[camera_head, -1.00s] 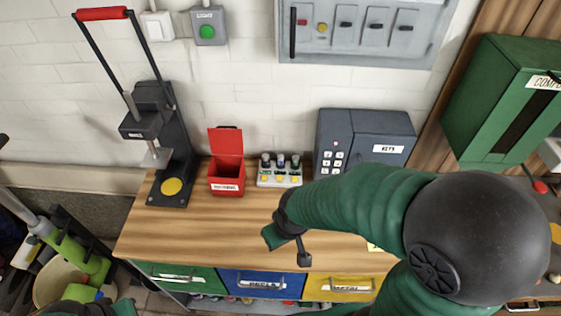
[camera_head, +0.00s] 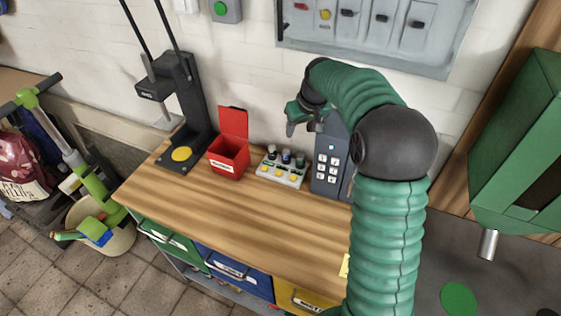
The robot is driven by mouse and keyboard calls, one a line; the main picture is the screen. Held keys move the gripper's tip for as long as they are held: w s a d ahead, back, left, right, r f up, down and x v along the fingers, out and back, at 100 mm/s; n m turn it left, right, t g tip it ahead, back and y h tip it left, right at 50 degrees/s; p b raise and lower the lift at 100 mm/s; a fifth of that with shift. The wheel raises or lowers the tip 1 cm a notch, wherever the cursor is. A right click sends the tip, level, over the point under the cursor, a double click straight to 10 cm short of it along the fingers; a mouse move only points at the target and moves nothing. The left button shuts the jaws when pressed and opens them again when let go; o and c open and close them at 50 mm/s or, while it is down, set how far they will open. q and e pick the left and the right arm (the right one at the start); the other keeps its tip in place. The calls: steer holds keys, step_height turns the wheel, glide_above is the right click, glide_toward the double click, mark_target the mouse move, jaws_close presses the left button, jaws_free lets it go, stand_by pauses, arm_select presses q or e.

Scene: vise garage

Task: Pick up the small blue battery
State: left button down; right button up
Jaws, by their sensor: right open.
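The small blue battery (camera_head: 286,157) stands upright in the middle slot of a grey charger (camera_head: 268,170) on the wooden workbench. A dark-topped battery (camera_head: 271,152) is on its left and another (camera_head: 300,160) on its right. My right gripper (camera_head: 304,129) is open and empty, above and slightly right of the blue battery, apart from it. My right arm rises from the lower right and bends over at the top. My left gripper is not in view.
An open red box (camera_head: 228,157) stands left of the charger, and a black press (camera_head: 190,100) further left. A grey key safe (camera_head: 329,165) is close on the right, partly behind my arm. The front of the workbench (camera_head: 225,215) is clear.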

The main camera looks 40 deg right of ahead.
steer(key=w+a+f, duration=0.2)
glide_toward(286, 151)
steer(key=x, duration=0.2)
steer(key=d+p+x, duration=0.1)
steer(key=x, duration=0.4)
steer(key=shift+s+d, duration=0.25)
steer(key=shift+w+a+f+p, duration=0.3)
steer(key=shift+w+a+f, duration=0.4)
steer(key=shift+a+f, duration=0.25)
steer(key=shift+a+r, duration=0.1)
steer(key=shift+a, duration=0.05)
steer(key=shift+c, duration=0.2)
steer(key=shift+s, duration=0.1)
steer(key=shift+c, duration=1.2)
steer(key=shift+d, duration=0.7)
steer(key=c, duration=0.5)
steer(key=shift+d+f, duration=0.15)
steer(key=shift+f, duration=0.1)
steer(key=shift+c, duration=1.2)
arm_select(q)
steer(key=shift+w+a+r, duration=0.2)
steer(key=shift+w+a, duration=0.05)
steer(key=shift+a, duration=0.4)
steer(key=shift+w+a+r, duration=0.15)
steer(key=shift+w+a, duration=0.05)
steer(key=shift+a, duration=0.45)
arm_select(e)
steer(key=shift+a+r, duration=0.15)
steer(key=shift+a, duration=0.25)
jaws_close()
